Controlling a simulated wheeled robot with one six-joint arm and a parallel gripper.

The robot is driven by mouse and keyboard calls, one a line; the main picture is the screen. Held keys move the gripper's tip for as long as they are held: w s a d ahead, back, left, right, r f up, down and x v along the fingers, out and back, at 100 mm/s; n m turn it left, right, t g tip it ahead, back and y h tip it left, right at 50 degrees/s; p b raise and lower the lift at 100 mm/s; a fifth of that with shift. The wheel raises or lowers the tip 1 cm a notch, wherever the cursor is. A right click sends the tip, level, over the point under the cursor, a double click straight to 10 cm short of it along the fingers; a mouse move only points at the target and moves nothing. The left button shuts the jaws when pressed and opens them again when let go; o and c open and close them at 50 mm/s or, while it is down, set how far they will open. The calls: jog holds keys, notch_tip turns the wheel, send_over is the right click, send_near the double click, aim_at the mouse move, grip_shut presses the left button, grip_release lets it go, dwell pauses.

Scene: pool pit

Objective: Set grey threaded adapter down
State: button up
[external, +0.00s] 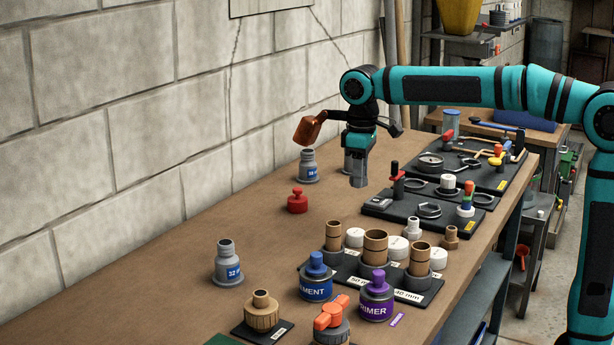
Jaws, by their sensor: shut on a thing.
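My gripper (358,176) points down over the far half of the wooden bench, left of the black tool trays. It is shut on a grey piece (354,163), which I take to be the grey threaded adapter. The fingers hide most of it, so its thread does not show. I cannot tell whether its underside touches the bench top. Two similar grey fittings with blue labels stand upright on the bench: one (308,168) just left of my gripper, one (227,266) nearer the front left.
A red knobbed piece (297,202) stands left of the gripper. Black tool trays (408,213) lie to its right. Brown and white fittings, a blue-capped can (316,280) and a purple-capped can (376,299) crowd the front. Bare bench (185,235) lies along the wall.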

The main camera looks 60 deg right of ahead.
send_over(276, 226)
jog(key=shift+d+f+m, duration=0.1)
jog(key=shift+f+m, duration=0.6)
jog(key=shift+m, duration=0.5)
jog(key=shift+f, duration=4.55)
jog(key=shift+c, duration=0.2)
jog(key=shift+f, duration=0.15)
jog(key=o, duration=1.2)
jog(key=shift+c, duration=0.2)
